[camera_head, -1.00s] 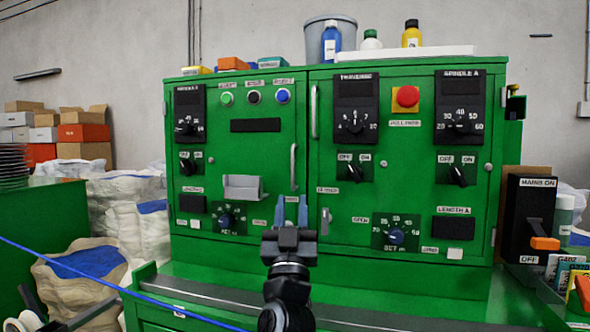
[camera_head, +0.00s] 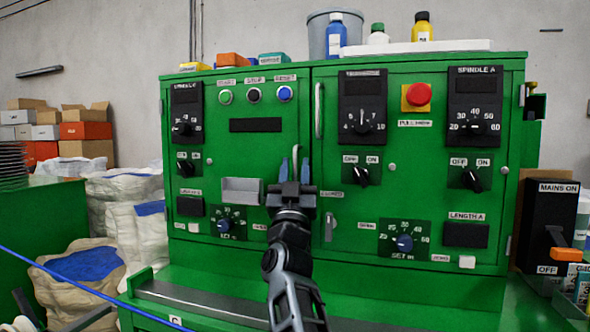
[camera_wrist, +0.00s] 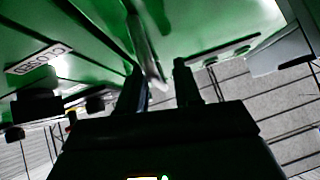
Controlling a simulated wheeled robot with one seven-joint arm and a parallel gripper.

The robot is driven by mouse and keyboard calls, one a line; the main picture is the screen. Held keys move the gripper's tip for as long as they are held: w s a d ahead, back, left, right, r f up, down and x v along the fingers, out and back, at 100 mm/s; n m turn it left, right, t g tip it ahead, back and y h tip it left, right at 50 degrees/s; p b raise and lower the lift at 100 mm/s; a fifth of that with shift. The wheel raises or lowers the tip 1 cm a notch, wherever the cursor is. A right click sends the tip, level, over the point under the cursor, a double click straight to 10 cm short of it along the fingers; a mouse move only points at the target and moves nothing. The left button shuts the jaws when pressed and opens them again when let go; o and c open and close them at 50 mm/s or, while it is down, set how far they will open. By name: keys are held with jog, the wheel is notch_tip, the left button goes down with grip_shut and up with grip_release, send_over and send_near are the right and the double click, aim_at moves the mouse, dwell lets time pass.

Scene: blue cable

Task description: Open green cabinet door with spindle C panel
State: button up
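The green cabinet (camera_head: 340,190) stands ahead with two doors, both looking closed. The left door (camera_head: 240,172) carries a blurred top-left label that seems to read spindle C, dials and three buttons. Its upright metal handle (camera_head: 297,152) is near its right edge, partly hidden behind my gripper. My gripper (camera_head: 294,170) is open, its two blue-tipped fingers pointing at the door on either side of the handle in the picture. In the wrist view a pale handle bar (camera_wrist: 150,60) shows between the dark fingertips (camera_wrist: 160,80). I cannot tell whether they touch it.
The right door (camera_head: 430,200) carries the spindle A panel and a red button (camera_head: 416,96), with its own handle (camera_head: 318,110) close to the left door's edge. A metal holder (camera_head: 242,191) projects from the left door. A blue cable (camera_head: 100,301) crosses at lower left. Sacks stand left.

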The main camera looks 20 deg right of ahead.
jog(key=shift+c, duration=0.3)
grip_shut()
dwell(0.3)
